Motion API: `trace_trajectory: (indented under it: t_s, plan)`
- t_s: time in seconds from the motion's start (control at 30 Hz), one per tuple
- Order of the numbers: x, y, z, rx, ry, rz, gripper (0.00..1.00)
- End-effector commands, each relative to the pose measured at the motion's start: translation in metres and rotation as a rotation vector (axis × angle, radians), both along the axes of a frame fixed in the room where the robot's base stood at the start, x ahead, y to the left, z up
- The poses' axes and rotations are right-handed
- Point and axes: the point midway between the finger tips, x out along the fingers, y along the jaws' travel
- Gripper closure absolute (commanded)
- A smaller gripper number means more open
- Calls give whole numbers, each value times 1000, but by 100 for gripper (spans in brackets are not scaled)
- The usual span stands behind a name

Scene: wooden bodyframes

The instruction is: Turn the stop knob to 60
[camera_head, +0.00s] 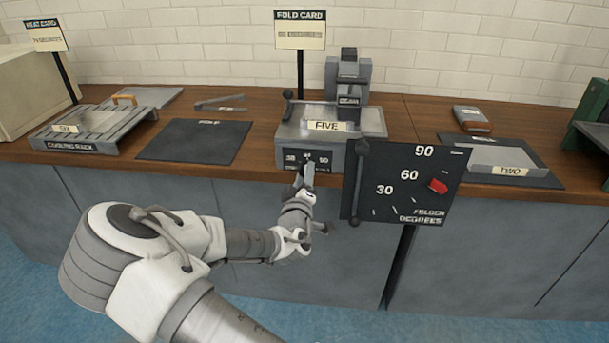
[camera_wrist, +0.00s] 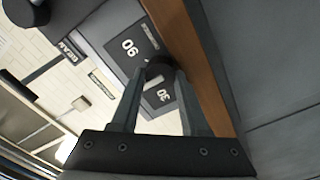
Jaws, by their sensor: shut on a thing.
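The stop knob (camera_wrist: 159,66) is a dark round knob on the front dial plate (camera_head: 307,158) of the grey folding machine (camera_head: 325,122). The plate carries the marks 30, 60 and 90. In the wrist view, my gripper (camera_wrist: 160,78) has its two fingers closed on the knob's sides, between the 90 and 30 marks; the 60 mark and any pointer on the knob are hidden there. In the head view, my gripper (camera_head: 307,170) reaches the plate from the front and covers the knob. A large black FOLDER DEGREES board (camera_head: 408,195) shows a red marker (camera_head: 438,186) right of and slightly below its 60.
A cooling rack (camera_head: 90,128) and a dark mat (camera_head: 195,141) lie left on the wooden counter. A tray marked TWO (camera_head: 508,160) lies right. The large board stands close to the right of my gripper. The counter edge runs just below the dial plate.

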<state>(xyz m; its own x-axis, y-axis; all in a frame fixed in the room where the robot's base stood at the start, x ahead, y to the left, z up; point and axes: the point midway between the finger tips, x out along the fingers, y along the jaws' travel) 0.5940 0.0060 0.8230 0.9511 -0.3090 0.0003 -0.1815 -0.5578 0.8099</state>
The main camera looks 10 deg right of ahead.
Motion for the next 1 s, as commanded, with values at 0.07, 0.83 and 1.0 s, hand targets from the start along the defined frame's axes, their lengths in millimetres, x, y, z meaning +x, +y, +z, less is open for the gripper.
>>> trace_trajectory:
  t_s: [0.07,0.83,1.0]
  plan:
    - [-1,0,-1,1,2,-1,100]
    - [-39,14,1,2,3,2,25]
    - [-80,27,1,0,4,3,25]
